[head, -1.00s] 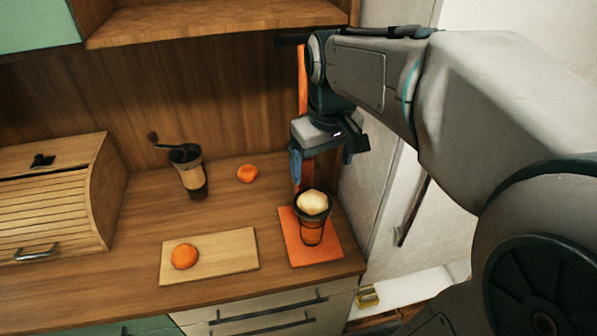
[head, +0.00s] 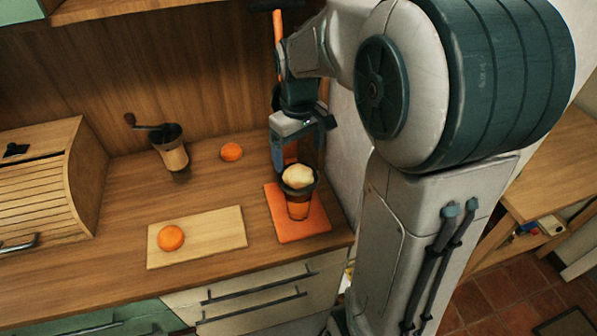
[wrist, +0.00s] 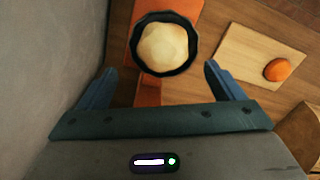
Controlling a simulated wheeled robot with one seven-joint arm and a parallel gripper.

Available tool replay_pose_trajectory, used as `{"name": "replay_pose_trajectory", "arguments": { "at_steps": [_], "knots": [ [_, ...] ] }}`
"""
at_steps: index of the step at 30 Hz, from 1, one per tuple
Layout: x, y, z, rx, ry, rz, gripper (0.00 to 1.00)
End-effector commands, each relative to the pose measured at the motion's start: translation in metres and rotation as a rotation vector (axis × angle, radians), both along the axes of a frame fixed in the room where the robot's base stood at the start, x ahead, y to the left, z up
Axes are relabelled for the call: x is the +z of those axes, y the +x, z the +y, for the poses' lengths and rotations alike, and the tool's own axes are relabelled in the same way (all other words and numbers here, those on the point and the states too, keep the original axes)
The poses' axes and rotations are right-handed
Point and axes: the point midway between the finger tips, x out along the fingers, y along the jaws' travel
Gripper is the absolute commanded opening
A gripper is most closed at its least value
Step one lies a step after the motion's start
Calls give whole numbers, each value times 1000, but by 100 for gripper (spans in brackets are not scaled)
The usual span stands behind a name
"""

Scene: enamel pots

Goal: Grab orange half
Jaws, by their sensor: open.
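My gripper (head: 300,160) is open and empty, just above and behind a dark cup (head: 298,205) with a pale, faceted dome (head: 297,177) in its mouth. In the wrist view the dome (wrist: 164,46) and the cup's dark rim (wrist: 139,58) lie beyond the gripper (wrist: 160,82), between the lines of its two fingers. An orange piece (head: 171,238) rests on the light cutting board (head: 222,240); it also shows in the wrist view (wrist: 277,69). Another orange piece (head: 231,151) lies on the counter further back. I cannot tell whether either is a half.
The cup stands on an orange base (head: 313,228), with an orange upright (head: 278,55) behind it. A hand grinder (head: 172,155) and a roll-top bread box (head: 35,190) stand left. A wall is close on the right.

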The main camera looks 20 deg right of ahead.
Motion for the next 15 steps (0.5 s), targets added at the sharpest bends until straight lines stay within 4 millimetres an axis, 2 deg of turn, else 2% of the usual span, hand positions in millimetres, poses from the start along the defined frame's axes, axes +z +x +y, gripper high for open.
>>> {"name": "replay_pose_trajectory", "arguments": {
  "at_steps": [9,15],
  "knots": [
    [-42,-8,2,0,0,3,88],
    [-50,-7,2,0,0,0,88]
  ]
}}
